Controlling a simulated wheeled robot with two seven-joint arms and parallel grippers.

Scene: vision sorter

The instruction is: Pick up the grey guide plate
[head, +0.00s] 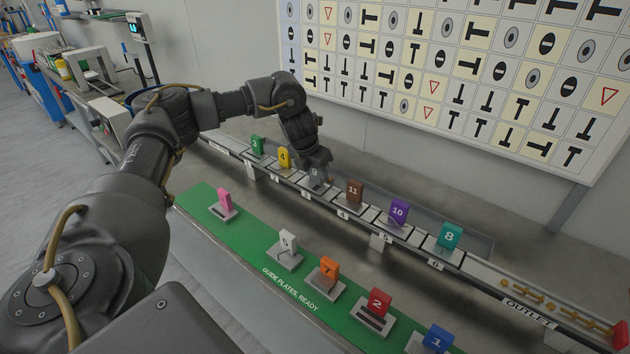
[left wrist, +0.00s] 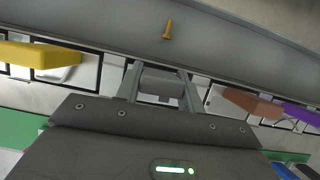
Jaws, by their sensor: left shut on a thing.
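The grey guide plate (head: 316,175), marked 9, stands in the rail between the yellow plate (head: 284,157) and the brown plate (head: 354,191). My left gripper (head: 317,163) comes down on it from above and is shut on its upper part. In the left wrist view, the grey plate (left wrist: 161,80) sits between the two fingers of my left gripper (left wrist: 160,88). Its lower edge is hard to make out, so I cannot tell whether it is clear of its slot. My right gripper is not in view.
Green (head: 257,145), purple (head: 399,212) and teal (head: 449,236) plates stand along the same rail. A green board (head: 250,245) in front holds pink, white, orange, red and blue plates. A small yellow-brown part (left wrist: 168,29) lies in the trough behind the rail. A symbol chart (head: 460,75) hangs behind.

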